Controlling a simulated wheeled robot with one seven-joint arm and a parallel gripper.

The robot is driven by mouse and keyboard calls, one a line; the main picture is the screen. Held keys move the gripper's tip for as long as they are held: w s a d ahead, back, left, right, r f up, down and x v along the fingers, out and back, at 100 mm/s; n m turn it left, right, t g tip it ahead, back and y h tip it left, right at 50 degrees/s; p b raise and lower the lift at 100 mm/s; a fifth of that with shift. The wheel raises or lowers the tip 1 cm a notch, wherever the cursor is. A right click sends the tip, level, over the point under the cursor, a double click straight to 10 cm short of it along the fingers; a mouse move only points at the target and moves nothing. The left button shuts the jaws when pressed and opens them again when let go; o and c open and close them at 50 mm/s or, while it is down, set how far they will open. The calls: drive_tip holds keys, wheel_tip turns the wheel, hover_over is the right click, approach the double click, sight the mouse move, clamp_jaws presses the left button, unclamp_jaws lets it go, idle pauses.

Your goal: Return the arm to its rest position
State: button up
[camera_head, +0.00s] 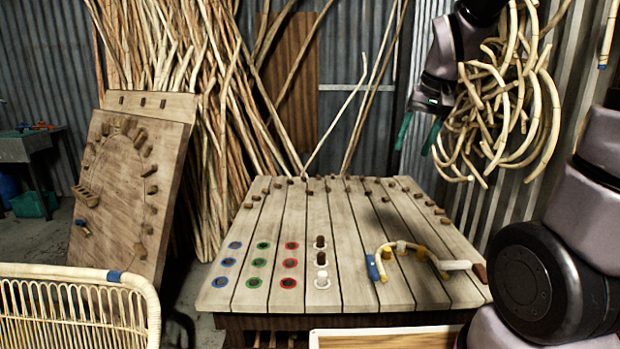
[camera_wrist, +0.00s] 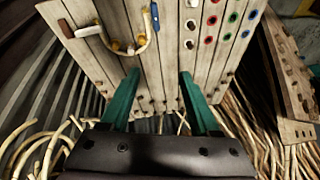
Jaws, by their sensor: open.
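My gripper (camera_head: 418,135) is raised above the far right part of the slatted wooden table (camera_head: 345,220), in front of the corrugated wall. Its two green fingers are apart with nothing between them, as the wrist view (camera_wrist: 160,95) also shows. On the table's right front lies a bent rattan piece (camera_head: 408,246) with a blue end, yellow bands and a white and brown end. It also shows at the upper left of the wrist view (camera_wrist: 122,47). My gripper is well clear of it.
A bundle of curved rattan pieces (camera_head: 500,95) hangs right beside my gripper. Tall rattan poles (camera_head: 215,120) lean at the back. A pegged board (camera_head: 130,185) stands left, and a woven rattan piece (camera_head: 80,310) is at front left. The table's middle is clear.

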drive_tip(key=s+r+t, duration=0.1)
drive_tip(key=s+r, duration=0.3)
drive_tip(key=s, duration=0.3)
drive_tip(key=s+d+r+m+t, duration=0.1)
drive_tip(key=s+r+t, duration=0.1)
drive_tip(key=s+r, duration=0.2)
drive_tip(key=s, duration=0.3)
drive_tip(key=shift+s+r+m+y, duration=0.2)
drive_tip(key=shift+s+m+y, duration=0.1)
drive_tip(key=shift+s, duration=0.05)
drive_tip(key=shift+w, duration=0.3)
drive_tip(key=shift+d, duration=0.1)
